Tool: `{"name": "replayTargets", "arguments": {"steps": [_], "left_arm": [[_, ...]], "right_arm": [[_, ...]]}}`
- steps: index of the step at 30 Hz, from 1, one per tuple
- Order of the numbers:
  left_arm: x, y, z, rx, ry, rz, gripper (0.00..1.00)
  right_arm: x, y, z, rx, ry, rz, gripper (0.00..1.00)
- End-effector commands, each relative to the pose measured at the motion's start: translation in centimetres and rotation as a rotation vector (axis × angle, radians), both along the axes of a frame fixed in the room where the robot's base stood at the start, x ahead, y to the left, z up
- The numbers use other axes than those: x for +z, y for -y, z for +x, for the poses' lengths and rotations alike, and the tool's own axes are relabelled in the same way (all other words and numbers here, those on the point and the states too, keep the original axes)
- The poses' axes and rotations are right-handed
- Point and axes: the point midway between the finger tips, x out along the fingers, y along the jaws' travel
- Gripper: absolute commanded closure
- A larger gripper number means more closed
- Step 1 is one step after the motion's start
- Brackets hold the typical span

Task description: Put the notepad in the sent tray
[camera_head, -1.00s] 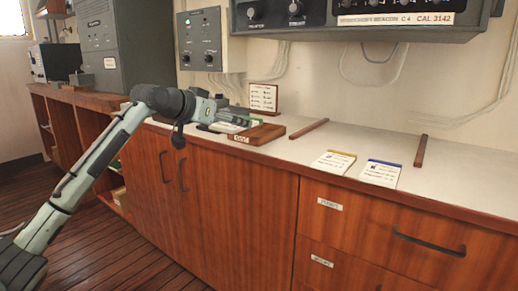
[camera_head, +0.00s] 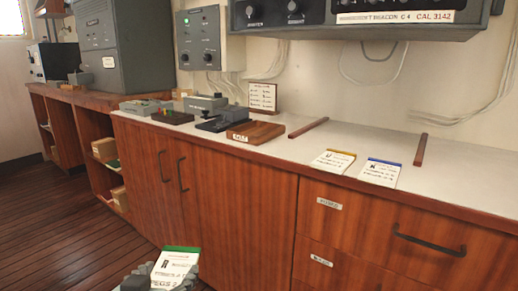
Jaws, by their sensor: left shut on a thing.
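A notepad with a green top edge (camera_head: 175,265) is at the bottom of the head view, in front of the cabinet doors and below counter height. My left gripper (camera_head: 150,281) is shut on it, and its lower part is cut off by the frame edge. A wooden tray (camera_head: 262,131) with a small white label, which looks like the sent tray, sits at the counter's front edge, well above and right of the gripper. No notepad shows on it. My right gripper is not in view.
A notepad with a yellow edge (camera_head: 334,160) and one with a blue edge (camera_head: 380,172) lie on the counter (camera_head: 300,151) between two wooden strips. A grey device (camera_head: 222,118) stands left of the tray. A small card stand (camera_head: 262,96) is behind it.

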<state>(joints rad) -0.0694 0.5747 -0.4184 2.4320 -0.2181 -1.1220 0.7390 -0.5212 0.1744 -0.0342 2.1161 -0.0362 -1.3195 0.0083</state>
Motion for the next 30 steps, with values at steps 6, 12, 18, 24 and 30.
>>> {"name": "replayTargets", "arguments": {"steps": [6,12,18,24,30], "left_arm": [[-1.8,-0.5,-2.2,0.046,0.0,-0.015,0.59],[-1.8,-0.6,-2.2,0.047,-0.001,-0.01,0.59],[-1.1,-0.9,-2.2,0.046,0.0,0.003,0.59],[-5.6,-0.8,-3.3,0.048,-0.008,0.001,0.59],[-6.7,-0.8,-3.7,0.045,0.002,0.002,0.59]], "right_arm": [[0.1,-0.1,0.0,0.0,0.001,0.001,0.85],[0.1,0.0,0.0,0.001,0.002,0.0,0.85],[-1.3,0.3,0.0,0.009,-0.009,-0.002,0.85],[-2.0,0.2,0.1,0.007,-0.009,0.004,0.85],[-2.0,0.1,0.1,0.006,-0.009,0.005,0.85]]}}
